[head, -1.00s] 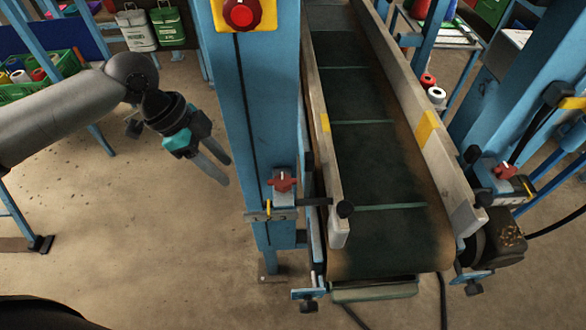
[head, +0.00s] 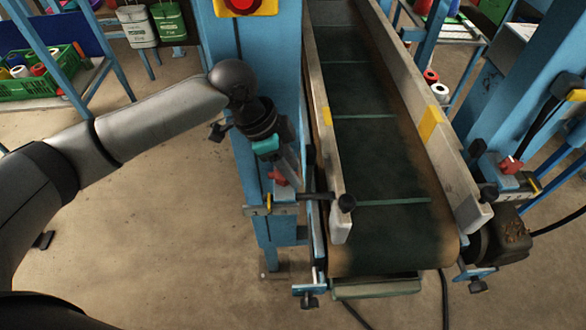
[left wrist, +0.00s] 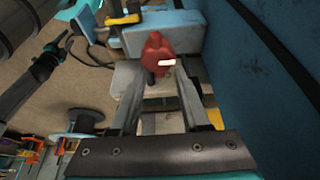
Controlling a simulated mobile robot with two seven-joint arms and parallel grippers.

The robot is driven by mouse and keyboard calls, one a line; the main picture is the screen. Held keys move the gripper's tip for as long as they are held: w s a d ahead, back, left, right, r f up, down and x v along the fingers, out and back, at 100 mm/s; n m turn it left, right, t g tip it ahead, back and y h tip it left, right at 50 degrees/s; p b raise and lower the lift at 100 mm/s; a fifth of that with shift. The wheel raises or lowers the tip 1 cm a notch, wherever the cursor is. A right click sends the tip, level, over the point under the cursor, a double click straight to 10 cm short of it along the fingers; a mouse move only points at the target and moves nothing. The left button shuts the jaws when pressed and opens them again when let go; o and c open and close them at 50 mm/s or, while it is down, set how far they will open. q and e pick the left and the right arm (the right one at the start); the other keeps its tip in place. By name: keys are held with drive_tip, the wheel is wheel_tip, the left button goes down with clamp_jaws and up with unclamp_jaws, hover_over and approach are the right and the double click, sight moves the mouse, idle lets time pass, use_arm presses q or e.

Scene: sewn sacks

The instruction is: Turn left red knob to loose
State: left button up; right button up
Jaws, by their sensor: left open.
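The left red knob (head: 278,177) sits on a small blue bracket on the near face of the blue post, left of the conveyor. My left gripper (head: 289,168) is at the knob and partly covers it. In the left wrist view the red knob (left wrist: 157,52), with a white mark on it, lies just beyond the tips of my open left gripper (left wrist: 158,74), roughly centred between the two fingers. I cannot tell whether a finger touches it. My right gripper is not in view.
The conveyor belt (head: 375,165) with its side rails runs just right of the post (head: 225,120). A black clamp knob (head: 346,202) sticks out by the left rail. A second red knob (head: 511,165) is at the right.

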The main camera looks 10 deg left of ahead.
use_arm(q)
drive_tip(key=shift+d+f, duration=0.2)
drive_tip(key=shift+f, duration=0.15)
drive_tip(key=shift+c, duration=0.3)
clamp_jaws()
